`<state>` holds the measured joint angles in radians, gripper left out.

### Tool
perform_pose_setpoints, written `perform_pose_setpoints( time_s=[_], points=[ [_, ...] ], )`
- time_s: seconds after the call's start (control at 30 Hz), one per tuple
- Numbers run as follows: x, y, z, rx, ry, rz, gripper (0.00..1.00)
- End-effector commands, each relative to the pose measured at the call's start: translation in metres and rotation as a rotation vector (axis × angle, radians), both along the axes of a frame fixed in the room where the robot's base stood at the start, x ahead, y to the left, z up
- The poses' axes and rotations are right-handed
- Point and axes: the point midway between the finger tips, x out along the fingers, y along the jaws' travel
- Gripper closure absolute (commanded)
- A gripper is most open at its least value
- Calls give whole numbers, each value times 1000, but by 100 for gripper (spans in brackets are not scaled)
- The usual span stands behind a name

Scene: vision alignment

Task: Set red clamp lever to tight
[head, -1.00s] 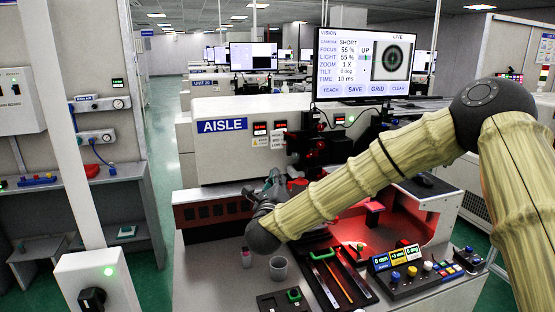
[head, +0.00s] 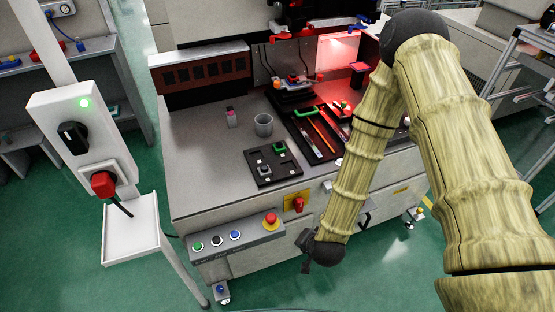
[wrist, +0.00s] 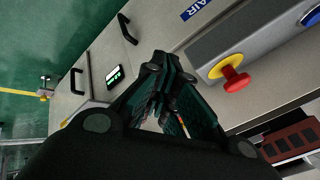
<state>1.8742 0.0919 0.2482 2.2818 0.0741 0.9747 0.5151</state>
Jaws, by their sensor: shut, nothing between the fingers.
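Small red lever-like parts (head: 280,37) show on the machine's upper front, below the dark camera head. They are too small for me to tell which is the clamp lever or how it is set. My gripper (head: 305,250) hangs low in front of the bench, right of the button panel and well away from these parts. In the wrist view my gripper (wrist: 172,75) is shut and empty, with the cabinet front beyond it. The red parts are not recognisable in the wrist view.
A red emergency-stop button (head: 270,219) on the button panel (head: 232,240) is near my gripper; it also shows in the wrist view (wrist: 236,80). A red rotary switch (head: 299,204) sits on a yellow plate. A grey cup (head: 263,124) and black trays (head: 272,164) occupy the worktop.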

Motion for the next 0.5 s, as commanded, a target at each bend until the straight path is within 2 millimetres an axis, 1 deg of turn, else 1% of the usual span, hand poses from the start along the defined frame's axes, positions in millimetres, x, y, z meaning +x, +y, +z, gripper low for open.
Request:
perform_pose_setpoints(
  time_s=[0.03,0.07,0.1,0.17,0.2,0.3,0.33,0.4,0.5],
  points=[
    [-40,-19,-29,-71,81,87,100],
    [-62,-30,-39,-109,127,141,100],
    [-89,-44,-52,-156,185,210,100],
    [-128,-64,-66,-213,267,309,100],
    [-151,-76,-72,-242,317,368,100],
    [-198,-99,-80,-295,417,491,100],
    [-208,-105,-81,-305,439,519,100],
    [-226,-114,-82,-320,478,569,100],
    [-238,-121,-82,-331,505,604,100]
  ],
)
